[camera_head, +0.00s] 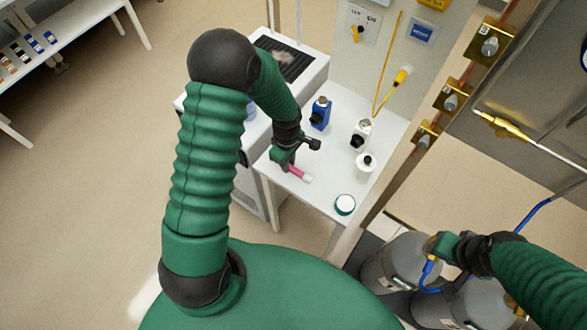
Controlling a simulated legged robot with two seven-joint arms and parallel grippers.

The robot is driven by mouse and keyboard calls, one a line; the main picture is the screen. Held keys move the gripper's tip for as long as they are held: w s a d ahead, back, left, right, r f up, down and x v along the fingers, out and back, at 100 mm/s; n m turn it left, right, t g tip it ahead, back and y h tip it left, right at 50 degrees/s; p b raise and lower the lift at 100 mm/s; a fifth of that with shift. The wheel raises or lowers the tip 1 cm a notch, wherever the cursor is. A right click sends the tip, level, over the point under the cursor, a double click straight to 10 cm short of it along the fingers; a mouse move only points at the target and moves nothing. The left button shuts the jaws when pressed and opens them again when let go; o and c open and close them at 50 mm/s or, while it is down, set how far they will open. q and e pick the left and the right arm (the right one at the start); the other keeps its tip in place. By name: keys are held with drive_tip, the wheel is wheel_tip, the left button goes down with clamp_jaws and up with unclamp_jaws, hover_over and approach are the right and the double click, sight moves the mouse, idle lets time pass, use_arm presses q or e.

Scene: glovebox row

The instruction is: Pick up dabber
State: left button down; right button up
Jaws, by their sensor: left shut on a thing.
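The dabber, a short pink stick with a white end (299,173), is at the front left part of the white table (325,190). My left gripper (286,162) is shut on its left end, which the fingers hide. I cannot tell whether the dabber touches the tabletop. My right gripper (437,246) is at the lower right, in front of grey gas cylinders, away from the table. Its fingers are too small to read.
On the table stand a blue bottle (320,113), a white bottle with a black part (361,133), a white container (366,163) and a round teal-and-white jar (345,205). Grey cylinders (399,266) stand at the lower right.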

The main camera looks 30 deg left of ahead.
use_arm(q)
drive_tip(key=shift+w+d, duration=0.1)
idle(0.3)
drive_tip(key=shift+a+r, duration=0.2)
drive_tip(key=shift+r, duration=0.45)
wheel_tip(320, 180, up, 2)
drive_tip(key=shift+r, duration=0.2)
drive_tip(key=s+d+p, duration=0.1)
drive_tip(key=s+p, duration=0.2)
drive_tip(key=s, duration=0.5)
drive_tip(key=s+d+r+p, duration=0.1)
drive_tip(key=s+d+p, duration=0.1)
drive_tip(key=s+p, duration=0.2)
drive_tip(key=s, duration=0.3)
drive_tip(key=shift+s+d+r, duration=0.15)
drive_tip(key=shift+s+d, duration=0.1)
drive_tip(key=shift+s, duration=0.15)
drive_tip(key=shift+w, duration=0.15)
